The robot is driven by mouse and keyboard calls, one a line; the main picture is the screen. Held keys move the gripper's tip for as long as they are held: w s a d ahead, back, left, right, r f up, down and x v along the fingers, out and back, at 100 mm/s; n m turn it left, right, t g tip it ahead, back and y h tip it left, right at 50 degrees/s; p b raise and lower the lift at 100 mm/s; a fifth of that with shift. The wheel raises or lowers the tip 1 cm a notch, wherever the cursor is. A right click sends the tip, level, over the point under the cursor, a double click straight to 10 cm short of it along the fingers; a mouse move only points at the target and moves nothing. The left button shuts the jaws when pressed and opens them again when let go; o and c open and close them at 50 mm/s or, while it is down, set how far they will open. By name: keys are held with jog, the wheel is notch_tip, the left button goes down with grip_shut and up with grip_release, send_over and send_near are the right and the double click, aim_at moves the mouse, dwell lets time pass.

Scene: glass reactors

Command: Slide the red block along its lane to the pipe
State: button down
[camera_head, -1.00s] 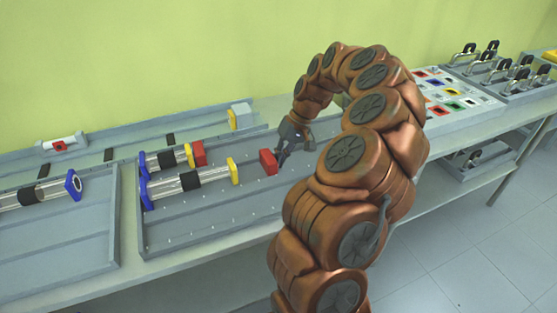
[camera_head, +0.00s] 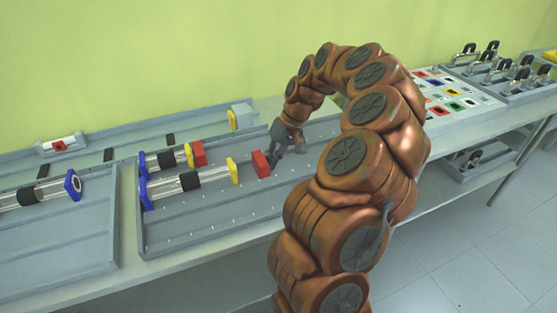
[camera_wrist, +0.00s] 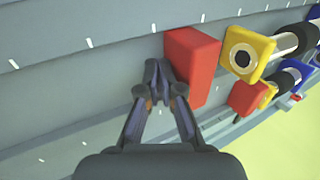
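The red block (camera_head: 260,164) stands in the front lane of the grey tray (camera_head: 210,231), a short gap to the right of the pipe's yellow end flange (camera_head: 233,171). The glass pipe (camera_head: 206,177) has a black middle band and a blue left flange. My gripper (camera_head: 272,160) is at the block's right side, the side away from the pipe. In the wrist view, my gripper (camera_wrist: 157,72) has its fingertips together beside the red block (camera_wrist: 192,62), seemingly touching it, with nothing between them. The yellow flange (camera_wrist: 247,54) is just beyond the block.
A second pipe (camera_head: 166,159) with another red block (camera_head: 199,153) at its yellow end lies in the lane behind. A tray with another pipe (camera_head: 40,192) is at the left. A panel of coloured squares (camera_head: 455,98) is at the right. The tray's front part is clear.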

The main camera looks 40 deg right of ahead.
aim_at(257, 159)
jog(key=shift+w+a, duration=0.2)
jog(key=shift+a, duration=0.4)
jog(key=shift+w+a, duration=0.2)
jog(key=shift+a, duration=0.4)
jog(key=shift+w+a, duration=0.2)
jog(key=shift+a, duration=0.4)
jog(key=shift+w+a, duration=0.3)
jog(key=shift+a, duration=0.45)
jog(key=shift+d, duration=0.15)
jog(key=shift+s+d+b, duration=0.25)
jog(key=shift+d, duration=0.35)
jog(key=shift+s+d+b, duration=0.2)
jog(key=shift+d, duration=0.35)
jog(key=shift+r, duration=0.1)
jog(key=shift+r+p, duration=1.6)
jog(key=shift+r, duration=3.85)
